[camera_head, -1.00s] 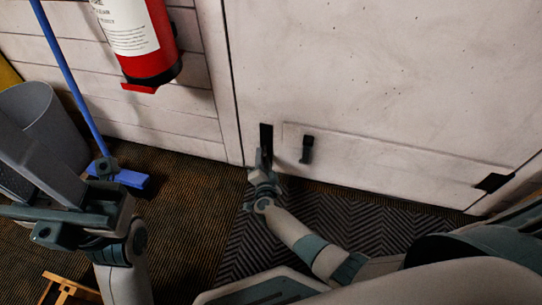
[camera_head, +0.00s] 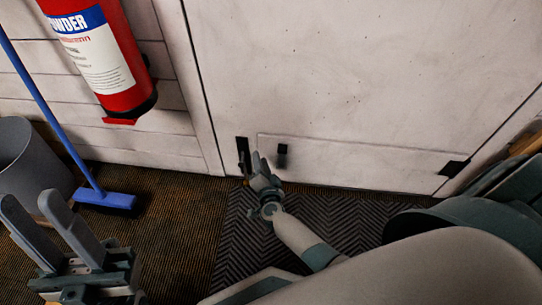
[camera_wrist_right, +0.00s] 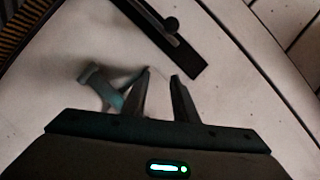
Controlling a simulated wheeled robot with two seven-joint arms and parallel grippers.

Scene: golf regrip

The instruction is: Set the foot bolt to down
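The foot bolt (camera_head: 242,155) is a dark upright plate low on the pale door, near its left edge. I cannot tell how far the rod extends. My right gripper (camera_head: 260,163) is just right of the bolt's lower part, apart from it. Its fingers (camera_wrist_right: 162,75) are parted with nothing between them. My left gripper (camera_head: 45,210) is open and empty at the lower left, far from the bolt.
A small dark bracket (camera_head: 282,155) is right of the bolt; a blurred grey-blue piece (camera_wrist_right: 103,88) is near my right fingers. A black door mat (camera_head: 345,220) lies below. A blue broom (camera_head: 107,199), grey bin (camera_head: 28,160) and red extinguisher (camera_head: 128,85) are at left.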

